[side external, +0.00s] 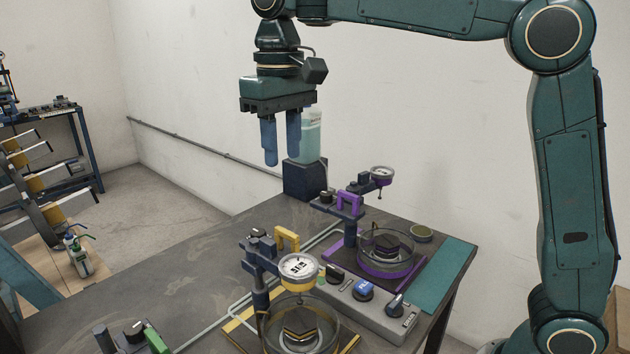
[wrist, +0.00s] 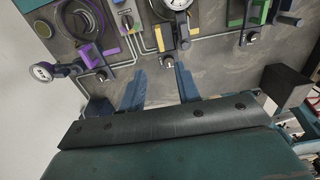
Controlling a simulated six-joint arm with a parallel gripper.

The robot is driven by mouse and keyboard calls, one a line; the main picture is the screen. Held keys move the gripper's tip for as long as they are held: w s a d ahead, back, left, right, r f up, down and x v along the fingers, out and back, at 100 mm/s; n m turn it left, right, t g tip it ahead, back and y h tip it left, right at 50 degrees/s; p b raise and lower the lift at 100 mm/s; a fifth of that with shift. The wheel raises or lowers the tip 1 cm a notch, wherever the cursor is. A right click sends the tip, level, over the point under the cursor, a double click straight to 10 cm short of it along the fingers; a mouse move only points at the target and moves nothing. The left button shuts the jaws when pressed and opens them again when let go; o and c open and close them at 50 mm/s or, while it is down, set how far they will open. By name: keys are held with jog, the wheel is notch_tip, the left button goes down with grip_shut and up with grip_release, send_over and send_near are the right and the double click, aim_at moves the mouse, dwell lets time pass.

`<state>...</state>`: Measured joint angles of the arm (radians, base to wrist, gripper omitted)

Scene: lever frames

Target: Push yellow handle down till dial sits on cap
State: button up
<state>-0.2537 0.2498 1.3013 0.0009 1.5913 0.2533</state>
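The yellow handle (side external: 287,239) is a small bridge-shaped grip on a dark lever arm on the table. The same lever's white round dial (side external: 299,268) is raised above a clear round dish with a dark block (side external: 300,322) in it, probably the cap, with a visible gap between them. In the wrist view the yellow handle (wrist: 158,38) is at the top middle and the dial (wrist: 178,4) is cut by the top edge. My gripper (side external: 281,156) is high above the table, behind the lever, apart from everything. Its two blue fingers (wrist: 160,84) are spread with nothing between them.
A similar lever with a purple handle (side external: 349,201) stands behind, and one with a green handle (side external: 156,341) in front. A grey knob box (side external: 365,310) is to the right. A bottle (side external: 310,135) on a dark block stands at the back edge. The left tabletop is bare.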

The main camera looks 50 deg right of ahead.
aim_at(286, 232)
jog(key=shift+f, duration=0.1)
jog(key=shift+f, duration=6.8)
grip_shut()
